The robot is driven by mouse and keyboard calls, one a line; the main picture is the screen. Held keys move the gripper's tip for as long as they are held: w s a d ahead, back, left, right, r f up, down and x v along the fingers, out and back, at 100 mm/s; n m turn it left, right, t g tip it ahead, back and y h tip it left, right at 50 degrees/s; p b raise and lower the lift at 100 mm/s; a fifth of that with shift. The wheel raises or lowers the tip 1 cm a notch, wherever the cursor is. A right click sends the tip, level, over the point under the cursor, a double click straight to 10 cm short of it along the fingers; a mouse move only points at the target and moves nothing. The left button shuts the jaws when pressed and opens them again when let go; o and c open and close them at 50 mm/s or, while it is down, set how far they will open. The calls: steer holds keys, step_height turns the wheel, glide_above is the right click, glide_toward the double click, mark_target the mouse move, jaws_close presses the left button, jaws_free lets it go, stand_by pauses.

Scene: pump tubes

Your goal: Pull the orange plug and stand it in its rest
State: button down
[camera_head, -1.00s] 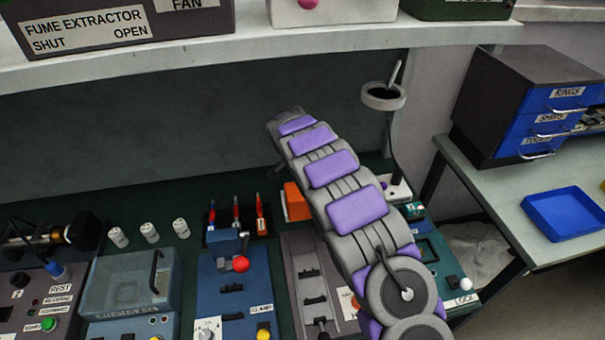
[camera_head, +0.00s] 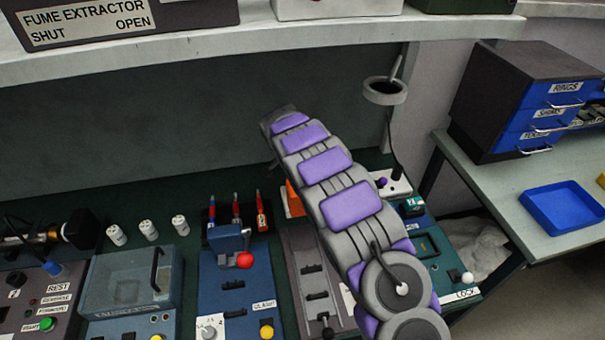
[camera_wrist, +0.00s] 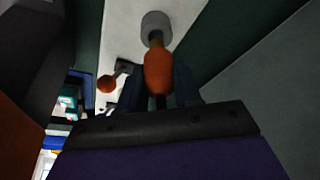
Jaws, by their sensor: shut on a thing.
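In the wrist view, an orange plug (camera_wrist: 158,72) with a rounded body sits between the dark fingers of my gripper (camera_wrist: 160,92), which is shut on it. A short brownish stem (camera_wrist: 155,39) runs from the plug to a grey round piece (camera_wrist: 156,24) on a pale surface. I cannot tell whether the stem is seated in that piece or only in line with it. In the head view, my arm hides the plug, and my gripper cannot be made out. The rest for the plug cannot be identified.
In the wrist view, an orange-red ball (camera_wrist: 107,84) is close left of the plug.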

steer(key=shift+a, duration=0.55)
steer(key=shift+d, duration=1.3)
steer(key=shift+a+b, duration=0.3)
steer(key=shift+a, duration=0.8)
steer(key=shift+d, duration=0.45)
steer(key=shift+a+f, duration=0.15)
steer(key=shift+f, duration=0.05)
steer(key=shift+a+f, duration=0.2)
steer(key=shift+f+b, duration=0.15)
steer(key=shift+b, duration=0.15)
steer(key=shift+d+f, duration=0.2)
steer(key=shift+f, duration=0.1)
steer(key=shift+a+f+b, duration=0.1)
steer(key=shift+f+b, duration=0.4)
steer(key=shift+f, duration=0.35)
